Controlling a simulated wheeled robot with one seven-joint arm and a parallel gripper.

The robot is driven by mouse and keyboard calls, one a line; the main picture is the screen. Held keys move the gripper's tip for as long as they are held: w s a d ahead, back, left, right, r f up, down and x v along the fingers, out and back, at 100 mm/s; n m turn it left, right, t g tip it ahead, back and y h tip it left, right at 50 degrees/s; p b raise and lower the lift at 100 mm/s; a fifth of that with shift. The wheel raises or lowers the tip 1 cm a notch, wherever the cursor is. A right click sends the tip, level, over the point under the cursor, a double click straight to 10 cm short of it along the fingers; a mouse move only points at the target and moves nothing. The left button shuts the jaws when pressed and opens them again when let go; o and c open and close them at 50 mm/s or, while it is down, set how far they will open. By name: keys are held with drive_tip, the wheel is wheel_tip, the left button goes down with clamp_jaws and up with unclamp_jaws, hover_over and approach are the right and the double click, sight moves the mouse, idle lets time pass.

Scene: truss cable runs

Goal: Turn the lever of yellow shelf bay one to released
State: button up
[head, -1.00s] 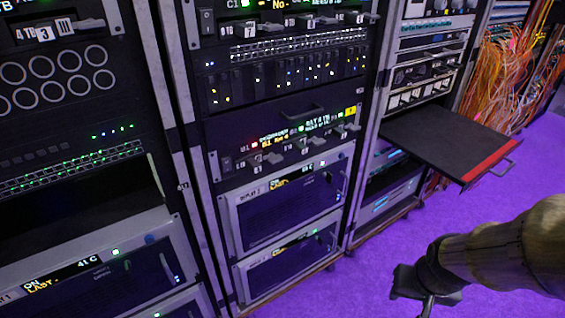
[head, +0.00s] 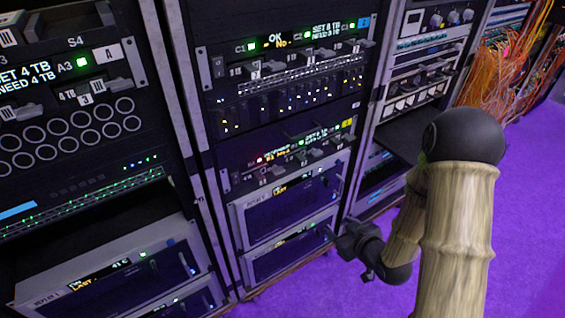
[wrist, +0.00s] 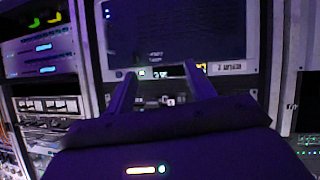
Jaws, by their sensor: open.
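The yellow-tagged shelf (head: 240,172) is a dark panel in the middle rack, with a yellow tag (head: 347,124) at its right end. Its small display has red and green lights, and a row of small grey levers (head: 316,153) runs below. Bay numbers and lever settings are too small to read surely. My gripper (head: 352,243) is low in front of the middle rack's bottom silver unit, below and right of that shelf, apart from the levers. In the wrist view my gripper (wrist: 160,75) has two spread fingers with nothing held. Which panel lies beyond them I cannot tell.
A blue-tagged shelf (head: 290,45) with similar levers sits higher in the middle rack. Silver-framed units (head: 295,205) are below the yellow-tagged shelf. Orange cables (head: 490,70) hang at the right rack. Purple floor (head: 530,220) is clear at right.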

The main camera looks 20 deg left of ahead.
drive_tip(key=s+a+r+t+y+p, duration=0.2)
drive_tip(key=s+a+r+y+p, duration=0.2)
drive_tip(key=a+r+y+p, duration=0.1)
wheel_tip(320, 180, up, 3)
drive_tip(key=shift+s+f+y+p, duration=0.15)
drive_tip(key=shift+y+p, duration=0.15)
drive_tip(key=shift+y, duration=0.2)
drive_tip(key=shift+a, duration=0.15)
drive_tip(key=b, duration=1.1)
approach(280, 173)
drive_tip(key=p+x, duration=0.1)
drive_tip(key=x, duration=0.7)
drive_tip(key=shift+w+a+f, duration=0.1)
drive_tip(key=shift+w+a, duration=0.1)
drive_tip(key=shift+w, duration=0.05)
